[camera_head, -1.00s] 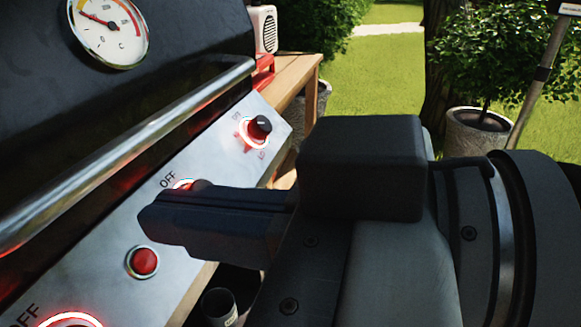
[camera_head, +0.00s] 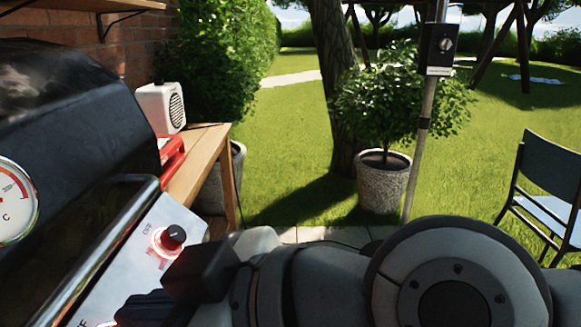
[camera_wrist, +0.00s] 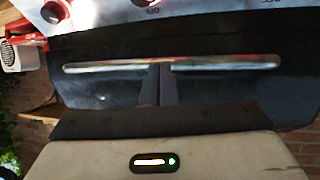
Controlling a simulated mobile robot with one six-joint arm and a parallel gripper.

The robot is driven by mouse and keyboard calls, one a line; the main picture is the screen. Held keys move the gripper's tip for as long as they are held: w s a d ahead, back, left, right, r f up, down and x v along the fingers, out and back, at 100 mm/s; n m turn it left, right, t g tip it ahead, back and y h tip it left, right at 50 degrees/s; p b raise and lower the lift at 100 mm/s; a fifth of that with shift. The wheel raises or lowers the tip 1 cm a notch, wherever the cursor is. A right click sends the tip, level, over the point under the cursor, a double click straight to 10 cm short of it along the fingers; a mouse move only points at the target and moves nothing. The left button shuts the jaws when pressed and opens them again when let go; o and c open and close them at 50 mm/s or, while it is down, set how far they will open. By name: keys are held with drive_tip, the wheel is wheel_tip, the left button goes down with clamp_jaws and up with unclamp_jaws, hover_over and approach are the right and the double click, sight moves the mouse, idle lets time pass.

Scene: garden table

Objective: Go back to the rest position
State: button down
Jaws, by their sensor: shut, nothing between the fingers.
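My gripper (camera_head: 122,308) shows at the lower left of the head view, dark and partly cut off by the bottom edge. It is beside the grill's control panel (camera_head: 130,268); I cannot tell whether they touch. In the wrist view, my gripper's fingers (camera_wrist: 158,68) are together with nothing between them, in front of the grill's handle (camera_wrist: 220,63). The grill (camera_head: 65,120) is black, with a metal handle along its lid. A black knob (camera_head: 173,237) with a red-lit ring is on its panel. My arm fills the lower middle of the head view.
A wooden side table (camera_head: 196,160) beside the grill holds a white speaker (camera_head: 161,107) and a red case (camera_head: 170,150). A potted tree (camera_head: 382,180), a metal pole (camera_head: 418,160) and a blue chair (camera_head: 545,190) stand beyond my arm. Open lawn (camera_head: 290,140) lies behind.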

drive_tip(key=w+d+r+m+t+h+p, duration=0.1)
drive_tip(key=w+d+h+p, duration=0.15)
drive_tip(key=w+p, duration=0.45)
drive_tip(key=w+d+m+t+h+p, duration=0.1)
drive_tip(key=w+d+m+h+p, duration=0.1)
drive_tip(key=w+h+p, duration=0.35)
drive_tip(key=w+d+r+m+t+h+p, duration=0.1)
drive_tip(key=w+d+h+p, duration=0.1)
drive_tip(key=w+p, duration=0.65)
drive_tip(key=s+d+r+m+g+h+p, duration=0.1)
drive_tip(key=d+m+p, duration=0.3)
drive_tip(key=d, duration=0.6)
drive_tip(key=s+d+r+m+g+h+p, duration=0.2)
drive_tip(key=s+d+r+m+p, duration=0.2)
drive_tip(key=d+m, duration=0.4)
drive_tip(key=d+p, duration=0.1)
drive_tip(key=d, duration=0.1)
drive_tip(key=shift+s+d+p, duration=0.2)
drive_tip(key=shift+d+p, duration=0.1)
drive_tip(key=shift+d, duration=0.05)
drive_tip(key=shift+r, duration=0.1)
